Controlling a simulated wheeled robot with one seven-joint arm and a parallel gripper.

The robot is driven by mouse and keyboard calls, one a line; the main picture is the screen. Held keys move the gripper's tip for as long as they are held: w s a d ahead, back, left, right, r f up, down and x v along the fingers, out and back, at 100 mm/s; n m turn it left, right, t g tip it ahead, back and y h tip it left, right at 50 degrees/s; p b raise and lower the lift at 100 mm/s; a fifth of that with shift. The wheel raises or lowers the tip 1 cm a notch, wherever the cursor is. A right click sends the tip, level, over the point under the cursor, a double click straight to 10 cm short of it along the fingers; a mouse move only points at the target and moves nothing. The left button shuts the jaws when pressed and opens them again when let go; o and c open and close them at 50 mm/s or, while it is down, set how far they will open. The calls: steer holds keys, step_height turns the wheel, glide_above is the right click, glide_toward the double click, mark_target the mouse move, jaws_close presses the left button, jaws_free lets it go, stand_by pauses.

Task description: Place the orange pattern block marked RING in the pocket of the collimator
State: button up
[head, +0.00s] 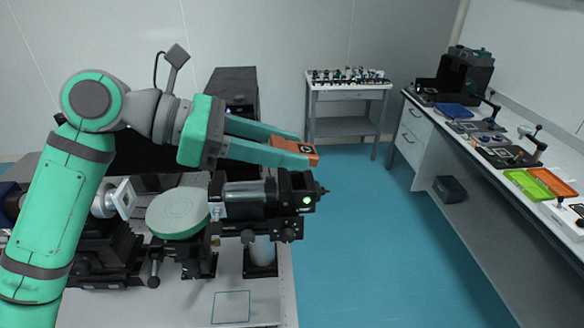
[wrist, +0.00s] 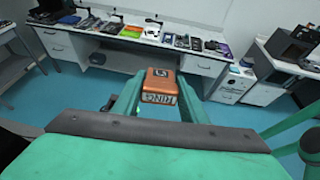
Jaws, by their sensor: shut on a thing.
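The orange block (head: 296,151) is between the fingertips of my gripper (head: 288,148), above and behind the black and grey collimator. In the wrist view the block (wrist: 160,84) shows the letters RING on its near face and a dark mark on its top. My gripper (wrist: 158,95) is shut on it, one green finger on each side. The collimator (head: 250,196) lies level on the optical table (head: 190,308), with a bright green-white spot at its right end. The block is held apart from it. I cannot make out the pocket clearly.
A round grey-green disc (head: 178,213) stands left of the collimator. A small cart (head: 346,97) with many optics parts stands at the back. A long bench (head: 470,165) on the right carries orange and green trays (head: 528,186). Blue floor lies between.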

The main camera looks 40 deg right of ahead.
steer(key=w, duration=0.1)
steer(key=w+d+f, duration=0.1)
steer(key=w+d, duration=0.1)
steer(key=shift+d+f, duration=0.25)
steer(key=shift+f, duration=0.05)
glide_above(288, 176)
steer(key=f, duration=0.5)
steer(key=shift+s+a+f, duration=0.15)
steer(key=shift+s+a, duration=0.1)
steer(key=shift+w+d+f, duration=0.1)
steer(key=shift+w+f, duration=0.05)
steer(key=shift+f, duration=0.7)
steer(key=shift+w+d+f, duration=0.1)
steer(key=shift+f, duration=0.75)
steer(key=shift+f, duration=0.2)
steer(key=o, duration=1.2)
steer(key=shift+c, duration=0.2)
